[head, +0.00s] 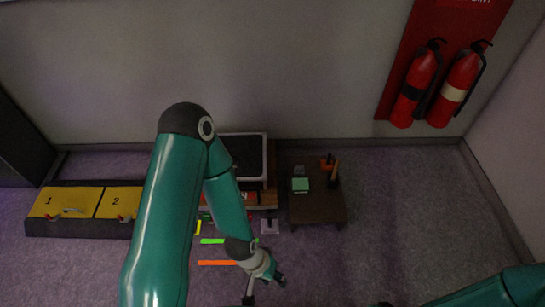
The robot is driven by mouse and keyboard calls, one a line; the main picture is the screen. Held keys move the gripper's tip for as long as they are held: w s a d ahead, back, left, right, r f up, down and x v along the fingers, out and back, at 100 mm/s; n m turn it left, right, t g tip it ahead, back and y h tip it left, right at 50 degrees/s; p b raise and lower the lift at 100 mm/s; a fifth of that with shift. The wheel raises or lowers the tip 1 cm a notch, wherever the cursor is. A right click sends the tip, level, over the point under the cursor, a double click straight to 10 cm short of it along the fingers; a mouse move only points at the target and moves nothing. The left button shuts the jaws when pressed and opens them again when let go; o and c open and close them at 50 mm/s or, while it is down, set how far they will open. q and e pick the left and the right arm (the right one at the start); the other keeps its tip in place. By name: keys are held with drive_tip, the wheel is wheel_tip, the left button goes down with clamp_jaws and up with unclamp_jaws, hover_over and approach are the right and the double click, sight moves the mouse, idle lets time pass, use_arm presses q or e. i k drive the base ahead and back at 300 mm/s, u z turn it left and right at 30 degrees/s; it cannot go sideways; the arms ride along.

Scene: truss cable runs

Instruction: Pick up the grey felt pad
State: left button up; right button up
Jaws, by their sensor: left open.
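I cannot surely single out the grey felt pad. A small greyish piece (299,170) lies on the low dark table (318,210), just behind a mint-green block (300,184), and may be it. My left gripper (265,289) is open at the bottom middle, over the carpet, in front of the table and apart from everything on it. Nothing shows between its fingers. My right arm (505,288) crosses the bottom right corner. Only a dark tip at the bottom edge may belong to my right gripper.
An orange and dark upright item (331,173) stands on the table. A light grey square (269,226) and green and orange strips (217,263) lie on the floor. Yellow numbered panels (119,202) are at left; red extinguishers (415,88) hang on the wall. Carpet right of the table is clear.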

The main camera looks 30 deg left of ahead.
sight(299, 169)
drive_tip(key=u, duration=0.4)
drive_tip(key=i, duration=1.4)
drive_tip(key=u, duration=0.4)
drive_tip(key=k, duration=0.8)
drive_tip(key=u, duration=0.2)
drive_tip(key=i, duration=0.85)
drive_tip(key=z, duration=0.05)
